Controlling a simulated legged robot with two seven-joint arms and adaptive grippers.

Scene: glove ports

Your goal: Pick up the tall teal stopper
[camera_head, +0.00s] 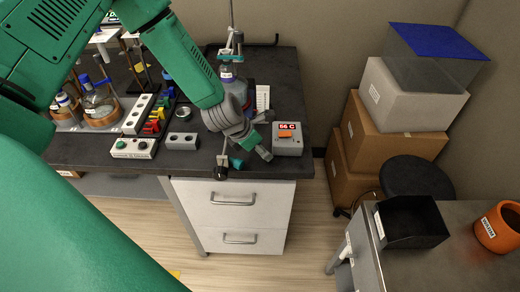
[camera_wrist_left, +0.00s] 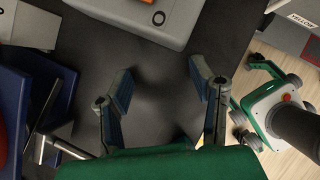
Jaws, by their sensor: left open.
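My left gripper (camera_head: 250,153) reaches down over the front right part of the dark bench (camera_head: 92,158). In the left wrist view my left gripper (camera_wrist_left: 160,90) is open, its two fingers apart with only dark bench surface seen between them. A small teal piece (camera_head: 236,163) shows beside the gripper by the bench's front edge. I cannot tell whether it is the tall teal stopper or part of a finger. No other tall teal stopper can be made out; my arm hides part of the bench. My right gripper is not in view.
A grey box with a red display (camera_head: 288,139) stands close right of the gripper; it also shows in the wrist view (camera_wrist_left: 150,18). A blue-capped bottle (camera_head: 228,78) and a stand are behind. Racks and flasks (camera_head: 98,108) fill the left. A black bin (camera_head: 412,222) sits on another table.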

